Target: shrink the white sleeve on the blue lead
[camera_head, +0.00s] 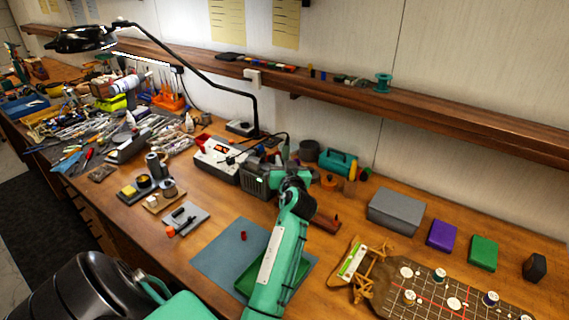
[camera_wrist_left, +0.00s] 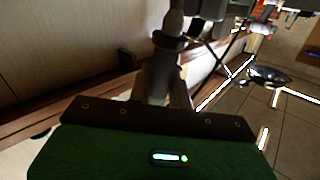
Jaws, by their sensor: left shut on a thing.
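My left gripper (camera_head: 287,170) is at the back of the bench, beside the white hot-air station (camera_head: 216,158). It is shut on a slim grey tool that looks like the hot-air wand (camera_head: 286,150), with a dark cable at its upper end. In the left wrist view the wand (camera_wrist_left: 168,45) stands beyond my green wrist as a grey cylinder with a dark collar; the fingertips are hard to make out there. The white sleeve and the blue lead cannot be made out in either view. My right gripper is not in view.
A blue mat (camera_head: 222,250) with a green tray (camera_head: 252,281) lies in front, partly behind my arm. A wooden stand (camera_head: 368,268) and a board with spools (camera_head: 455,303) are at the right. Grey (camera_head: 395,211), purple (camera_head: 443,236) and green (camera_head: 483,252) boxes stand behind them. A shelf (camera_head: 400,95) runs above.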

